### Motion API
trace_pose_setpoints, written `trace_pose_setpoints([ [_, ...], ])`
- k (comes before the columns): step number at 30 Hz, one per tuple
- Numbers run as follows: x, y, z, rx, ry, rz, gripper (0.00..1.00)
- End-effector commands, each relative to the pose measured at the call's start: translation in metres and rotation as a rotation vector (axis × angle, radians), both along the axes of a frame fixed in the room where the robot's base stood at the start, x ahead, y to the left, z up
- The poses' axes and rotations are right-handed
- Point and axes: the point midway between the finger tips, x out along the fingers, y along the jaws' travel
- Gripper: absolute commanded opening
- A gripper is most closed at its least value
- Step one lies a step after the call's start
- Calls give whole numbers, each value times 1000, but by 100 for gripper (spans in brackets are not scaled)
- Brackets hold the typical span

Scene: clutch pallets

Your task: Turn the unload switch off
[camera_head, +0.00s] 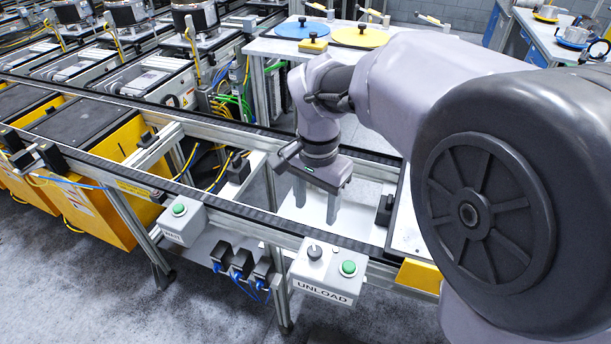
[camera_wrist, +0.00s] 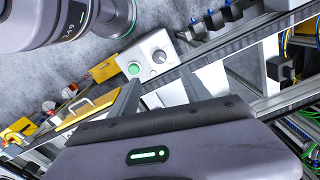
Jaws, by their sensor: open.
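The unload box (camera_head: 321,275) is a white box labelled UNLOAD on the front rail of the conveyor. I cannot tell clearly which way the knob points. My gripper (camera_head: 316,207) is open and empty, pointing down behind and above the box, apart from it.
A second white box (camera_head: 183,220) with a green button sits left on the same rail. Dark sensors (camera_head: 241,260) with blue cables hang between the boxes. The conveyor rail (camera_head: 240,208) runs under my gripper. A table (camera_head: 290,46) with blue and yellow discs stands behind.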

Motion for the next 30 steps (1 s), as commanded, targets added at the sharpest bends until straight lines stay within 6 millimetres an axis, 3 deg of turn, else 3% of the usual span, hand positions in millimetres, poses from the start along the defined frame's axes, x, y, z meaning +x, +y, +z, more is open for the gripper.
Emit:
trace_pose_setpoints([
  [1, -1, 0, -21, -1, 4, 0, 56],
  [6, -1, 0, -75, 0, 4, 1, 56],
  [13, -1, -1, -132, 0, 2, 1, 56],
  [18, -1, 0, -150, 2, 1, 1, 56],
  [26, 0, 0, -151, 2, -1, 1, 56],
  [27, 0, 0, -151, 2, -1, 1, 54],
  [30, 0, 0, -151, 2, -1, 1, 34],
])
